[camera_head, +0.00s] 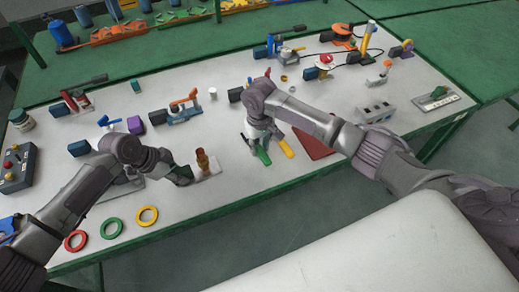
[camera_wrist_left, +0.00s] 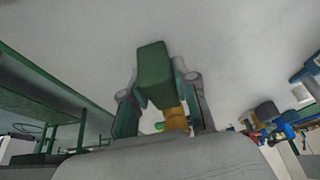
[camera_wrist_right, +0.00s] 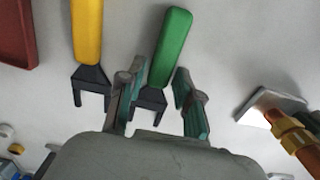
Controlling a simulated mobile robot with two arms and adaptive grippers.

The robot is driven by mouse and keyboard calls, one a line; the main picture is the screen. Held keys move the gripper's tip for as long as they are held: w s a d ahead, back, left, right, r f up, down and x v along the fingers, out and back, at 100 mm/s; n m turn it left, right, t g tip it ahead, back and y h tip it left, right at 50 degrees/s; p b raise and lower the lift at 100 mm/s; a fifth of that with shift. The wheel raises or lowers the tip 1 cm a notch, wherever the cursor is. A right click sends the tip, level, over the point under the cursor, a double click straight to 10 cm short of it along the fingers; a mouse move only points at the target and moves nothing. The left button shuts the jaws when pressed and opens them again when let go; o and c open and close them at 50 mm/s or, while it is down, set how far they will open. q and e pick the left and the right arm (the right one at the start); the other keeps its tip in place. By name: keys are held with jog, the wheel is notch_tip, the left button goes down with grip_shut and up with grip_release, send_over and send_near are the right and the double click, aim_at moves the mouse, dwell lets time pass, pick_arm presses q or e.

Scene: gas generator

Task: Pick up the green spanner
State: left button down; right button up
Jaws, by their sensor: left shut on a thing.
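The green spanner (camera_head: 263,154) lies on the white table top, and its handle (camera_wrist_right: 172,45) and dark forked head show in the right wrist view. My right gripper (camera_wrist_right: 160,98) is open, pointing down, with one finger on each side of the spanner near its head. In the head view the right gripper (camera_head: 258,136) covers part of the spanner. Whether the fingers touch it, I cannot tell. My left gripper (camera_wrist_left: 158,95) is shut on a dark green block (camera_wrist_left: 154,72) with a brass-coloured part. In the head view the left gripper (camera_head: 178,172) is beside the brass fitting.
A yellow spanner (camera_head: 285,145) lies close beside the green one, with a red tray (camera_head: 315,143) to its right. A brass fitting (camera_head: 203,160) on a plate stands to the left. Red, green and yellow rings (camera_head: 111,228) lie at the front left.

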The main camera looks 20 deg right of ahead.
aim_at(258, 149)
grip_shut()
jog(key=shift+r, duration=0.15)
notch_tip(258, 149, up, 9)
jog(key=s+a+n, duration=0.5)
jog(key=s+a, duration=0.4)
jog(key=s, duration=0.4)
jog(key=shift+s+f+n, duration=0.3)
jog(key=shift+s+f, duration=0.1)
jog(key=shift+a, duration=0.1)
